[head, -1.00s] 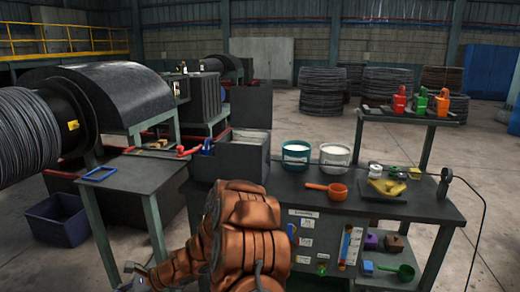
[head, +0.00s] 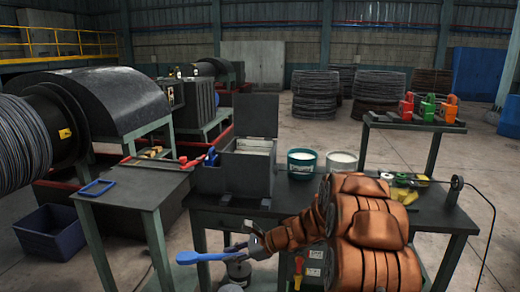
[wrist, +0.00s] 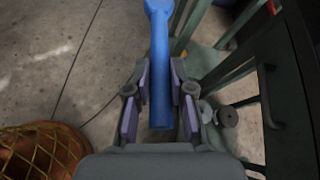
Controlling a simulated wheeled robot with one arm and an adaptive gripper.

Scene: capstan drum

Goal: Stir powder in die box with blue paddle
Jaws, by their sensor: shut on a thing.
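The blue paddle (head: 205,257) is held level in front of the bench, its broad end pointing left. My gripper (head: 243,251) is shut on its handle; the wrist view shows the paddle (wrist: 160,60) between the purple finger pads of my gripper (wrist: 160,100). The dark die box (head: 247,176) stands on the bench's left end with its lid (head: 256,115) raised. Pale powder (head: 253,147) shows inside. The paddle is outside the box, lower and nearer the camera.
A teal bucket (head: 301,163) and a white bucket (head: 341,161) stand right of the box. A red-handled lever (head: 190,163) sits by the box. My arm hides much of the bench's right half.

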